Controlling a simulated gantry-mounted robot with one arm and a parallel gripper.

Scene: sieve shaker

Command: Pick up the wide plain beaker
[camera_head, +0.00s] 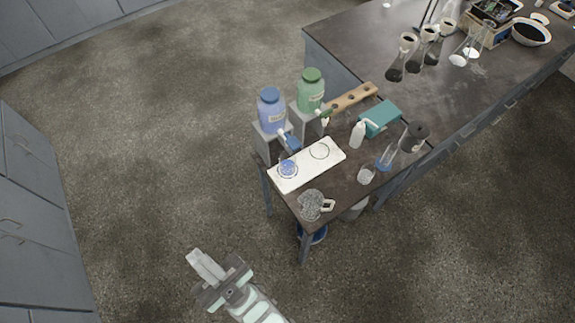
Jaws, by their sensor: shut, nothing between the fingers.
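A small clear glass vessel (366,175) stands on the dark bench near its front edge; it looks like the wide plain beaker, but it is too small to be sure. A taller clear glass with a blue tint (387,157) stands to its right. A clear patterned jug with a handle (312,205) stands at the bench's near corner. My gripper (200,262) is shut and empty, over the floor at the lower left of the bench, well apart from all the glassware.
A white tray (327,167) lies under the taps of a blue jar (271,110) and a green jar (310,90). A white bottle (357,135), teal box (382,116) and dark jar (414,137) stand near the glassware. Several flasks stand farther back. Open floor lies left of the bench.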

